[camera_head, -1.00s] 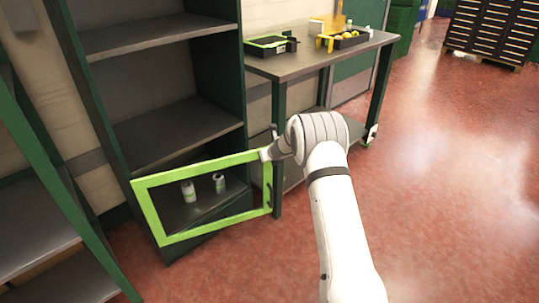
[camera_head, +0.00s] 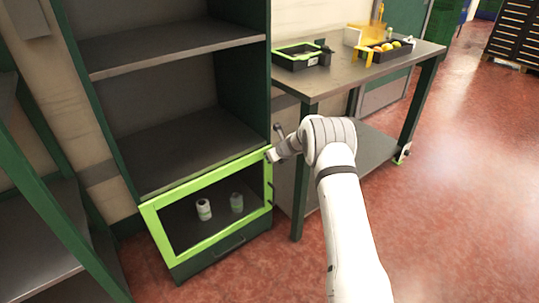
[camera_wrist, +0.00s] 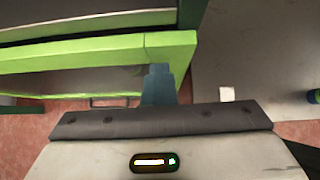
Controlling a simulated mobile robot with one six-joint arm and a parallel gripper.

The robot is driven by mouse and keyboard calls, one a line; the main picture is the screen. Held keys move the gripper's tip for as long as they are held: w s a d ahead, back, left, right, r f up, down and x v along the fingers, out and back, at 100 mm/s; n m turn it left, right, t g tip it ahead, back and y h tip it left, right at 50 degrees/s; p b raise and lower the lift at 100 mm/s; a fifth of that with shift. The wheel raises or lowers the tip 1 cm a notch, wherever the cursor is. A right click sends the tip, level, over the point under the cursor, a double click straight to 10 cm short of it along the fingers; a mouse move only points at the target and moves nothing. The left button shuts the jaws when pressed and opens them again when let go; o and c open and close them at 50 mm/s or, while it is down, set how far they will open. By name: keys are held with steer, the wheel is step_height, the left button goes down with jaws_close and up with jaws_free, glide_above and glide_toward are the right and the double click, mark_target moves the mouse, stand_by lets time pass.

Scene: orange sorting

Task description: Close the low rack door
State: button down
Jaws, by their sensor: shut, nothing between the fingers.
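The low rack door is a bright green frame (camera_head: 152,228) with an open-looking middle, at the bottom of the dark green rack (camera_head: 243,95). It lies nearly flush with the rack front; I cannot tell whether a small gap is left. A dark handle (camera_head: 270,194) is on its right side. My gripper (camera_head: 271,155) is shut and empty at the door's upper right corner. In the wrist view the fingertips (camera_wrist: 159,72) are right at the green frame's corner (camera_wrist: 168,44), touching or almost touching it.
Two small cans (camera_head: 204,210) stand behind the door frame. Another rack (camera_head: 40,240) stands at left. Red floor (camera_head: 450,200) is free at right.

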steer(key=shift+w+a+r, duration=0.1)
steer(key=shift+w+r, duration=0.55)
steer(key=shift+r, duration=0.05)
steer(key=s+d+r+b, duration=0.1)
steer(key=s+d+r, duration=0.55)
steer(key=s, duration=0.35)
steer(key=s+d+r+m+t+h+p, duration=0.1)
steer(key=d+r+m+t+h+p, duration=0.15)
steer(key=r+m, duration=0.5)
steer(key=s+d+r+m+t+h+p, duration=0.15)
steer(key=r+m+p, duration=0.25)
steer(key=r, duration=0.6)
steer(key=s+d+r+m+g+h+p, duration=0.1)
steer(key=s+d+r+m+h+p, duration=0.35)
steer(key=s+r+m, duration=0.65)
steer(key=s+a+r+m+g+y+p, duration=0.1)
steer(key=s+r+m+g+p, duration=0.1)
steer(key=s+m, duration=0.5)
steer(key=s+a+r+m+g+y+p, duration=0.1)
steer(key=s+r+m+g+p, duration=0.2)
steer(key=s+m, duration=0.4)
steer(key=s+a+r+m+g+y+p, duration=0.1)
steer(key=s+m+p, duration=0.4)
steer(key=s, duration=1.3)
step_height(320, 180, up, 3)
steer(key=shift+a+f+m+g, duration=0.2)
steer(key=shift+a+m+g, duration=0.15)
steer(key=shift+m+g, duration=0.5)
